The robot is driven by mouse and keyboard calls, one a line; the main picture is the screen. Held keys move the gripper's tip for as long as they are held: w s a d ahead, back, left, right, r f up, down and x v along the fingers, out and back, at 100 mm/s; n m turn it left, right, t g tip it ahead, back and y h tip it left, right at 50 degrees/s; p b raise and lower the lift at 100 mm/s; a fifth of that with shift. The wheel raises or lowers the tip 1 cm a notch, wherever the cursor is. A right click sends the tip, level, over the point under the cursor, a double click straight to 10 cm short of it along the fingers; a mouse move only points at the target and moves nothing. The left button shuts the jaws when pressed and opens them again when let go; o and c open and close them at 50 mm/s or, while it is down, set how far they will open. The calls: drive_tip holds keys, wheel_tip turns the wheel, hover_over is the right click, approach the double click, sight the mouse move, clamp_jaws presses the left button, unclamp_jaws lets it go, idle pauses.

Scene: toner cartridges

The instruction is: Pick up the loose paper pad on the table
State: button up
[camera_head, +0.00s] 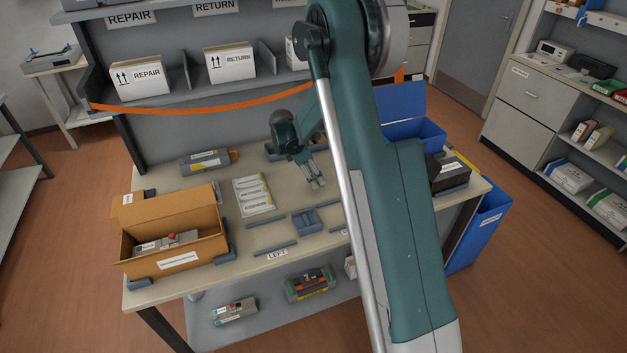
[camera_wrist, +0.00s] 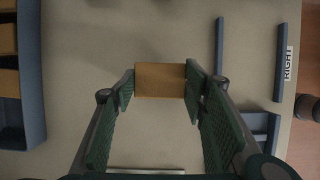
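In the wrist view a small tan-brown block, which I take for the loose paper pad (camera_wrist: 160,79), lies between my two green fingertips. Both fingertips meet its sides with no visible gap. My gripper (camera_wrist: 160,86) appears shut on it, with the fingers set well apart by its width. The pad's height over the grey-beige table (camera_wrist: 100,30) is hard to judge. In the head view my gripper (camera_head: 317,184) points down over the back middle of the table, and I cannot make out the pad there.
A blue-grey holder (camera_wrist: 33,85) with similar brown pieces stands at the left in the wrist view. Blue-grey rails (camera_wrist: 280,50) lie at the right by a RIGHT label. In the head view an open carton (camera_head: 172,225) stands left and a blue bin (camera_head: 418,134) stands back right.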

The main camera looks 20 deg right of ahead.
drive_tip(key=shift+r, duration=3.6)
